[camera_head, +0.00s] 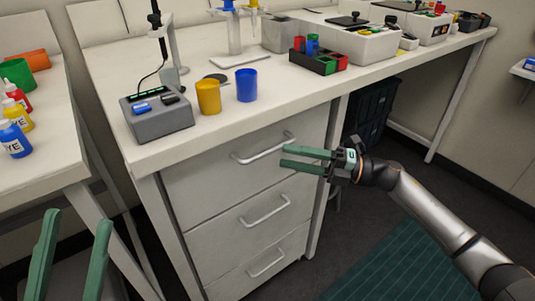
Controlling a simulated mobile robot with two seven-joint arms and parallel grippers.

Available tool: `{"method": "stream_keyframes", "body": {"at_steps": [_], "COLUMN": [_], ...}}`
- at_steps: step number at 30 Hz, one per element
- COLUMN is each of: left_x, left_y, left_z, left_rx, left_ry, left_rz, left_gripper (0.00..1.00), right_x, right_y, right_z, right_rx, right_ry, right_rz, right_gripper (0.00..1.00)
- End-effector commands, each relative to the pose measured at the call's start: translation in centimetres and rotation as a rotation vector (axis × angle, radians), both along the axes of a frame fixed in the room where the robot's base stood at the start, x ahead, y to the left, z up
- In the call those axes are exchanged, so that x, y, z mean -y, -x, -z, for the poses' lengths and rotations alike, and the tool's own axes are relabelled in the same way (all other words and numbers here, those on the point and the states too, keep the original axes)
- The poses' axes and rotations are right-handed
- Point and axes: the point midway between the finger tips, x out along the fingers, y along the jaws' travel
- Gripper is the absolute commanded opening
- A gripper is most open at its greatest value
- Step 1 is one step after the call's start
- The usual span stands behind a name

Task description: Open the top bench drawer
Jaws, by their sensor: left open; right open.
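The top bench drawer (220,167) is the upper of three white drawer fronts under the bench and looks closed. Its metal bar handle (264,149) runs across the front. My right gripper (284,157) is open, its two green fingers pointing left, with the tips at the right part of the handle. The fingers seem to lie above and below the level of the handle's right end; I cannot tell whether they touch it. My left gripper (75,225) is open and empty at the lower left, well away from the drawer.
The bench top (190,148) holds a grey device (160,122), a yellow cup (208,96), a blue cup (246,85) and a sorting tray (317,62). Dye bottles (14,140) stand on the left table. A dark bin (370,108) sits under the bench. Floor before the drawers is clear.

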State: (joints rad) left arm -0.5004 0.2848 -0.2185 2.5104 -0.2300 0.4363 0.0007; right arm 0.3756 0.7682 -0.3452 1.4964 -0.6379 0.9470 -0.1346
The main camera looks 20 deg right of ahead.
Motion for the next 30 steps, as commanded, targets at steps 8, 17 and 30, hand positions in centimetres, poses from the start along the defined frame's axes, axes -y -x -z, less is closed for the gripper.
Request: {"method": "stream_keyframes", "body": {"at_steps": [8, 17, 30], "left_x": [0.0, 0.0, 0.0], "left_y": [0.0, -0.1, 0.0], "left_z": [0.5, 0.5, 0.5], "left_rx": [-0.004, -0.006, -0.006], "left_ry": [0.002, 0.004, 0.004], "left_rz": [0.004, 0.005, 0.005], "left_gripper": [0.5, 0.5, 0.5], "right_x": [-4.2, -5.4, -5.3], "right_y": [-1.9, -2.5, -2.5], "right_z": [-0.6, -0.8, -0.8], "right_rx": [0.0, -0.002, -0.002], "right_ry": [-0.003, -0.002, -0.002], "right_rz": [-0.001, 0.002, 0.002], "right_gripper": [0.45, 0.45, 0.13]}}
